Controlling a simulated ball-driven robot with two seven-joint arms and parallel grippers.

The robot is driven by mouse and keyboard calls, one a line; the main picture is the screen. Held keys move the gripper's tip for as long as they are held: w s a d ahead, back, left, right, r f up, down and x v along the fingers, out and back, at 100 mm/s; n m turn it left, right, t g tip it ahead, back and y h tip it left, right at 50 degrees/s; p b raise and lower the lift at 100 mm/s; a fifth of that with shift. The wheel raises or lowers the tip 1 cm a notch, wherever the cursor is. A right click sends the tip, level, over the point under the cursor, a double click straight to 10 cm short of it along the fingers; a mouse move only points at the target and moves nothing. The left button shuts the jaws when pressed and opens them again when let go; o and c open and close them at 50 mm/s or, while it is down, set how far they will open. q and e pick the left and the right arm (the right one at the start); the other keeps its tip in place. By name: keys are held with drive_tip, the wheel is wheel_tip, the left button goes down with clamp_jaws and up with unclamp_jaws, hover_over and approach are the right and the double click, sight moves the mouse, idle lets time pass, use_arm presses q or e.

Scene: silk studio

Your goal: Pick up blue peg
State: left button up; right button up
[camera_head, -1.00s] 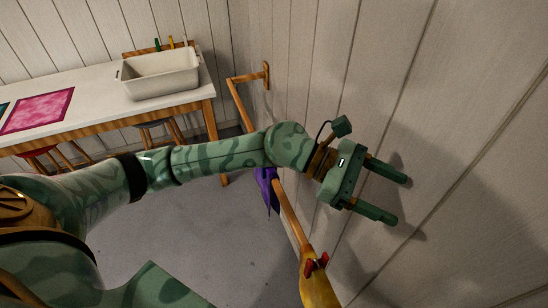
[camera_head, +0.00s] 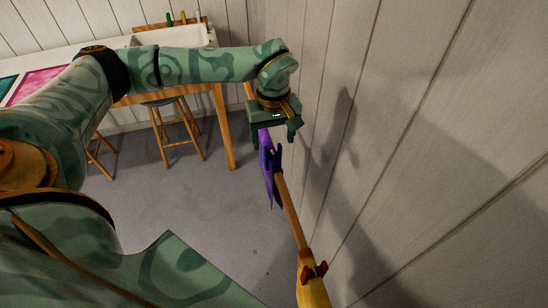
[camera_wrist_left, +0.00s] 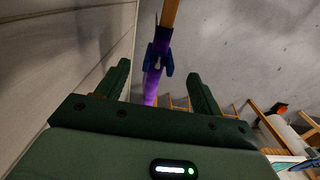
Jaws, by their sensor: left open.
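The blue peg (camera_wrist_left: 160,60) sits on the wooden rail (camera_wrist_left: 169,14) over a purple silk (camera_wrist_left: 151,88), seen in the left wrist view between and slightly beyond my fingertips. In the head view the purple silk (camera_head: 267,160) hangs on the rail (camera_head: 290,212), and the peg is a small dark blue-violet shape (camera_head: 277,155) that is hard to separate from the silk. My left gripper (camera_head: 277,140) is open just above the peg, with a finger on either side and nothing held; it also shows in the left wrist view (camera_wrist_left: 158,72). My right gripper is not in view.
A yellow silk (camera_head: 311,292) with a red peg (camera_head: 314,272) hangs nearer on the same rail. The plank wall (camera_head: 400,130) stands close on the right. A white table (camera_head: 60,60) with stools (camera_head: 177,125) is behind. The grey floor (camera_head: 200,210) is open.

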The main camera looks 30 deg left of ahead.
sight(273, 154)
use_arm(q)
drive_tip(key=f, duration=0.2)
drive_tip(key=f+b, duration=0.1)
drive_tip(key=f, duration=0.3)
drive_tip(key=shift+w+a+f+b, duration=0.3)
drive_tip(key=shift+b, duration=0.1)
drive_tip(key=shift+r, duration=0.1)
drive_tip(key=c, duration=1.1)
